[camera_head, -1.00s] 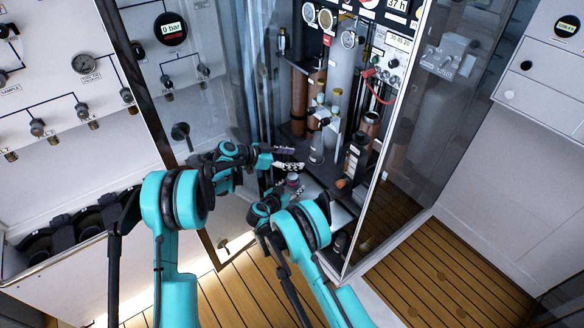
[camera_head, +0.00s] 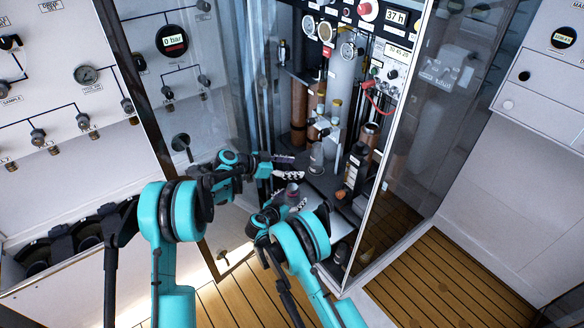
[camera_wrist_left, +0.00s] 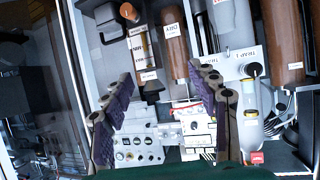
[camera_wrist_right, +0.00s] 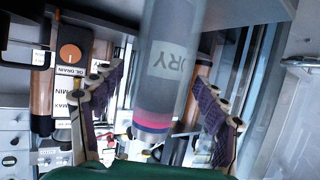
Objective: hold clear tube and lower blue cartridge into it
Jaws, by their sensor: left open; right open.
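The fingers are apart, with gaps beside the cylinder. I cannot pick out a blue cartridge for certain.
An open glass-sided cabinet surrounds both grippers, with its right frame post (camera_head: 378,165) close by. The wooden floor (camera_head: 430,275) at right is clear.

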